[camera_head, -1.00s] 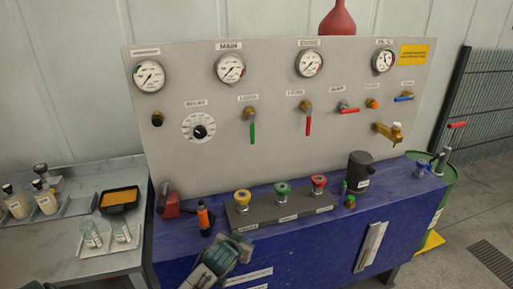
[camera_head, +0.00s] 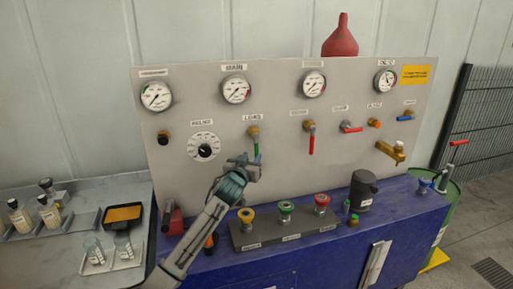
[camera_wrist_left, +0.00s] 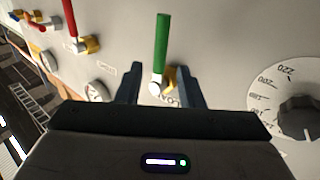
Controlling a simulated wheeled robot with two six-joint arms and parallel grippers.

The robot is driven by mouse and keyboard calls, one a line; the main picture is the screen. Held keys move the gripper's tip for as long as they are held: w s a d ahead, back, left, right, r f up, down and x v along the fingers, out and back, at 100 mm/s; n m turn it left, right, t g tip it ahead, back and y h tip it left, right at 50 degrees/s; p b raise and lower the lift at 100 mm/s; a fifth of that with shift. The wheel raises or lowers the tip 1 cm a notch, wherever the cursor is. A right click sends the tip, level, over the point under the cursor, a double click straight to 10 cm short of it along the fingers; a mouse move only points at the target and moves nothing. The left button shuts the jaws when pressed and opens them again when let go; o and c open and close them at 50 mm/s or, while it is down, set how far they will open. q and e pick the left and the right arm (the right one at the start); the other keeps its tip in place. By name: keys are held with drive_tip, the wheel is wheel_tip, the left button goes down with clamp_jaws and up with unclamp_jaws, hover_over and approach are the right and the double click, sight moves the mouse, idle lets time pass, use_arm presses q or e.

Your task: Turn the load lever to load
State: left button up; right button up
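The load lever (camera_head: 256,147) has a green handle on a brass valve body, under the LOAD label on the grey panel (camera_head: 225,110). Its handle hangs straight down. My left gripper (camera_head: 246,162) is up at the lower end of the handle. In the left wrist view the green lever (camera_wrist_left: 162,45) shows between the two dark fingers of my left gripper (camera_wrist_left: 158,75), which are apart, with a gap on each side. I cannot tell whether the fingers reach past the handle. My right gripper is not in view.
A red-handled lever (camera_head: 311,143) hangs to the right of the load lever. The relief dial (camera_head: 204,147) is to its left. Yellow, green and red knobs stand on a dark block (camera_head: 285,233) below, on the blue bench top (camera_head: 340,226).

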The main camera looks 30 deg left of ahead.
sight(256, 151)
use_arm(q)
drive_tip(key=p+x, duration=0.2)
drive_tip(key=x, duration=0.4)
drive_tip(key=shift+w+f, duration=0.1)
drive_tip(key=shift+w, duration=0.3)
clamp_jaws()
